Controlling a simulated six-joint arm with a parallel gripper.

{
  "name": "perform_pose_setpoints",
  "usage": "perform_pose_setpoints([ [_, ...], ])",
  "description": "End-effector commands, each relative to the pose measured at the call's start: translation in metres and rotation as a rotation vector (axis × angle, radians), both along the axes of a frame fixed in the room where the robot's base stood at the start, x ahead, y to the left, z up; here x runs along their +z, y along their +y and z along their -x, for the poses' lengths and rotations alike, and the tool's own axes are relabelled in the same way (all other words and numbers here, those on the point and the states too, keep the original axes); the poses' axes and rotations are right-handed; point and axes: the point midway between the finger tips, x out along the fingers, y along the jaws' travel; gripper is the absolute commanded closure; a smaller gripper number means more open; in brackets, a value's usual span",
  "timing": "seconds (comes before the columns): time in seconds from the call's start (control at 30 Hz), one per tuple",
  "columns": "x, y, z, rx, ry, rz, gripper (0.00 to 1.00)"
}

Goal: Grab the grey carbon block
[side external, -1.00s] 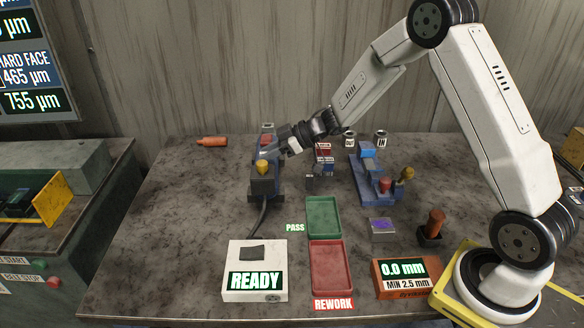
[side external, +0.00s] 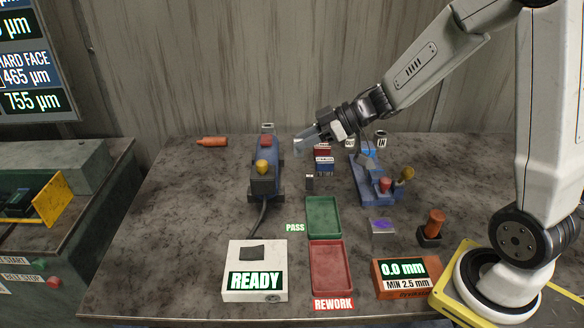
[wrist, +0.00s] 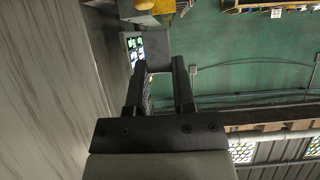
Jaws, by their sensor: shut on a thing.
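My gripper (side external: 306,143) is raised above the back of the bench, to the right of the blue machine. It is shut on a grey block, which shows as a plain square face between the two dark fingers in the wrist view (wrist: 158,50). In the side view the held block is small and hard to make out. A small dark grey block (side external: 309,182) stands on the bench below my gripper; its material cannot be told.
A blue machine (side external: 265,165) with a yellow knob stands left of my gripper. A blue fixture (side external: 367,180) is to the right. Green (side external: 323,217) and red (side external: 331,268) trays lie in front, near a white READY box (side external: 241,263).

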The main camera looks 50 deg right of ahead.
Motion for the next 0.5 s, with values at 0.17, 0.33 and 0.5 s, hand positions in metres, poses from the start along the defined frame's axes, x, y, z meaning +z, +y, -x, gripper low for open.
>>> perform_pose_setpoints([
  [0.17, 0.007, 0.000, 0.014, 0.000, -0.002, 0.000, 1.00],
  [0.33, 0.010, 0.000, 0.021, -0.001, -0.001, 0.000, 1.00],
  [0.5, 0.010, 0.000, 0.022, 0.000, 0.000, 0.000, 1.00],
])
